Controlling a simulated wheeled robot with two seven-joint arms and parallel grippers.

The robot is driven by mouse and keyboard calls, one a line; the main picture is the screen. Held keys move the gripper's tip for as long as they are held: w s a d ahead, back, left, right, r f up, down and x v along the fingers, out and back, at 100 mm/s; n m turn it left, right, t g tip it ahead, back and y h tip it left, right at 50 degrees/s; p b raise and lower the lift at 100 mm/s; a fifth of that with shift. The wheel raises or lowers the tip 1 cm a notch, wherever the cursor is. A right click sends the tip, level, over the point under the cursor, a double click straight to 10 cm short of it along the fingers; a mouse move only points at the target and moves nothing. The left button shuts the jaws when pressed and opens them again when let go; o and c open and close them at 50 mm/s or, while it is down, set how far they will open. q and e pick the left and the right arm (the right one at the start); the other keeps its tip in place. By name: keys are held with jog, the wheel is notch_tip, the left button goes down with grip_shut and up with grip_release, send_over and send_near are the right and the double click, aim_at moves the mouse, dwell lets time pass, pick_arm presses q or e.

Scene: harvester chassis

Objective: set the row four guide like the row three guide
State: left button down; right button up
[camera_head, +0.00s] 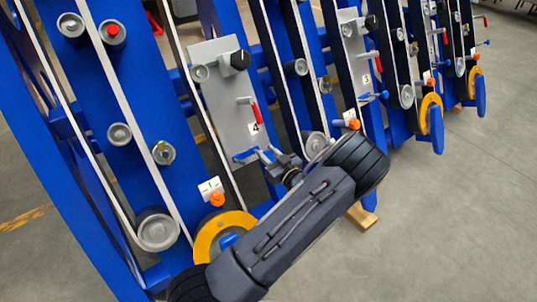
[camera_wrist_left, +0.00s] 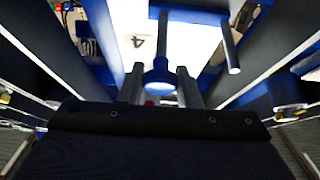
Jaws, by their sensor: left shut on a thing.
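The row four plate (camera_head: 222,88) is a grey panel with a "4" label, a black knob and a red-tipped lever. At its lower edge is a blue guide (camera_head: 244,157), partly hidden by my left gripper (camera_head: 283,162). In the left wrist view, my left gripper (camera_wrist_left: 158,88) is shut on a blue round-ended peg (camera_wrist_left: 159,74) of the guide, below the upside-down "4". My right gripper is not in view.
Blue row frames with pale belts and grey rollers (camera_head: 158,230) stand close on both sides of the row four plate. A yellow ring (camera_head: 208,240) and an orange knob (camera_head: 217,199) lie below it. Grey floor (camera_head: 450,220) at the right is open.

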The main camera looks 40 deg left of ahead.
pick_arm(q)
jog(key=shift+w+d, duration=0.1)
jog(key=shift+w, duration=0.1)
jog(key=shift+w+d, duration=0.15)
jog(key=shift+w, duration=0.4)
jog(key=c, duration=1.1)
grip_release()
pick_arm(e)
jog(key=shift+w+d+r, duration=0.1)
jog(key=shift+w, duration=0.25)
pick_arm(q)
jog(key=p+v, duration=0.2)
jog(key=v, duration=0.6)
jog(key=shift+p, duration=0.3)
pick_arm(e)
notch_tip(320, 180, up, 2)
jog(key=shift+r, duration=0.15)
